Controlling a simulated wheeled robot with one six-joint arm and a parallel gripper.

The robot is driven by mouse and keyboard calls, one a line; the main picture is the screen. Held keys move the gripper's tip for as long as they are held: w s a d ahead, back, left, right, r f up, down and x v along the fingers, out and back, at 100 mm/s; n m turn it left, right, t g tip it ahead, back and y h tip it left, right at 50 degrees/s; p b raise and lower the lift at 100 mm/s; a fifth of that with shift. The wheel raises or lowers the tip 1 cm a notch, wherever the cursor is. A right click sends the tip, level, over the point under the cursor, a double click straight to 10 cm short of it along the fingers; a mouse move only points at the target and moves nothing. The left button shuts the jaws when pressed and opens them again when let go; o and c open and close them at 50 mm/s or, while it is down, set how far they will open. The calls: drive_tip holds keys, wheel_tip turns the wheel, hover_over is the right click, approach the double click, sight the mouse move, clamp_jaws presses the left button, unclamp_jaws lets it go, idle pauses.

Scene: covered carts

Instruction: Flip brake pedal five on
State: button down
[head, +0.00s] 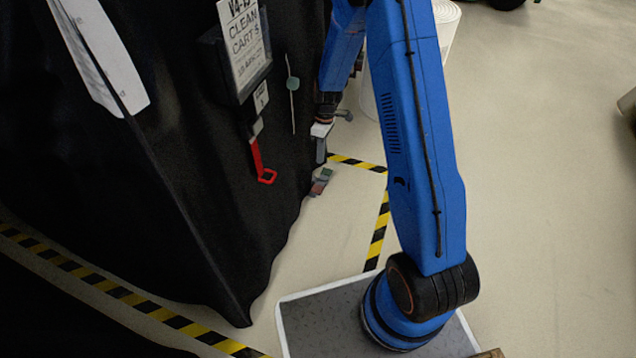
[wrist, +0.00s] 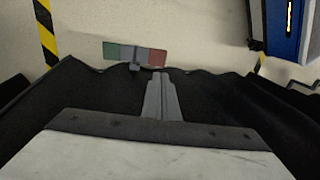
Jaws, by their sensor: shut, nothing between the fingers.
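A small brake pedal (head: 321,182) with a green part and a red part sticks out low at the foot of the black-covered cart. In the wrist view the pedal (wrist: 120,51) lies just beyond the cover's edge, green on the left and red on the right, with a dark stub at its middle. No number is readable on it. My gripper (head: 320,160) points down beside the cover, just above the pedal. In the wrist view my gripper (wrist: 160,76) is shut and empty, its tips close to the red part. I cannot tell whether they touch.
The black cover (head: 215,215) fills the left side, with a clean-carts sign (head: 244,42) and a red handle (head: 262,168) on it. Yellow-black floor tape (head: 378,235) runs near the cart. A white cylinder (head: 447,25) stands behind my arm.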

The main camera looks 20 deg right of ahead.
sight(316, 193)
drive_tip(key=shift+f, duration=0.1)
drive_tip(key=x, duration=1.3)
drive_tip(key=shift+f, duration=0.45)
drive_tip(key=shift+s+a+f, duration=0.1)
drive_tip(key=shift+s, duration=0.05)
drive_tip(key=shift+s+a+f, duration=0.2)
drive_tip(key=shift+s+f, duration=0.1)
drive_tip(key=shift+f, duration=0.1)
drive_tip(key=shift+s+a+f, duration=0.2)
drive_tip(key=shift+s+f, duration=0.1)
drive_tip(key=shift+f, duration=0.3)
drive_tip(key=shift+s+a+f, duration=0.2)
drive_tip(key=shift+s+f, duration=0.05)
drive_tip(key=shift+f, duration=0.35)
drive_tip(key=shift+s, duration=0.1)
